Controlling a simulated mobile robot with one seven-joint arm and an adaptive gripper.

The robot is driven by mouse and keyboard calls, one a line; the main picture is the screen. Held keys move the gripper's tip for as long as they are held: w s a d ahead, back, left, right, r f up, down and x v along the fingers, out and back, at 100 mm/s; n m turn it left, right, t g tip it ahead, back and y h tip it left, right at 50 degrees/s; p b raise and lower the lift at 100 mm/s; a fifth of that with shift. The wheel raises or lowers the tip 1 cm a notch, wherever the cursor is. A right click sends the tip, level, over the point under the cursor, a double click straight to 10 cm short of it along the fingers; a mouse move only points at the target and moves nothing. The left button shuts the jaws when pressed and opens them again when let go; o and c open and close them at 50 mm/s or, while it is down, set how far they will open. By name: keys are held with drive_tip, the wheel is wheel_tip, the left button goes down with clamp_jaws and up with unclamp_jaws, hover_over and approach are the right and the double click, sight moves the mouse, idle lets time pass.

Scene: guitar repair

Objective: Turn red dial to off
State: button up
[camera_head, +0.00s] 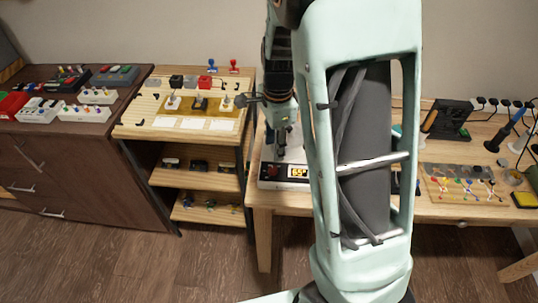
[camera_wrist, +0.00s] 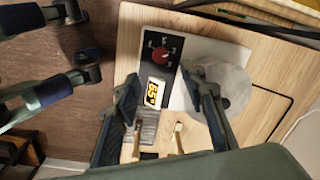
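The red dial (camera_wrist: 160,55) is a round knob on the black control panel of a white hot-plate-like device (camera_wrist: 215,50). An orange display (camera_wrist: 155,92) beside it reads about 65. In the head view the red dial (camera_head: 273,171) and the lit display (camera_head: 298,171) show on the device front at the table's left end. The dial's exact setting is too small to read. My gripper (camera_wrist: 159,76) is open, its two fingers spread and empty. In the wrist view, the dial appears beyond and between the fingertips. In the head view my gripper (camera_head: 281,148) hangs just above the device.
Small brushes or tools (camera_wrist: 178,138) lie near the fingers. A shelf unit with a light wooden board (camera_head: 140,116) stands left of the table. My arm hides the table's middle in the head view.

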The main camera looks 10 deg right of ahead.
sight(273, 168)
drive_tip(key=f, duration=0.6)
drive_tip(key=f+b, duration=0.1)
drive_tip(key=f, duration=0.2)
drive_tip(key=shift+w+f, duration=0.3)
drive_tip(key=shift+f, duration=0.05)
clamp_jaws()
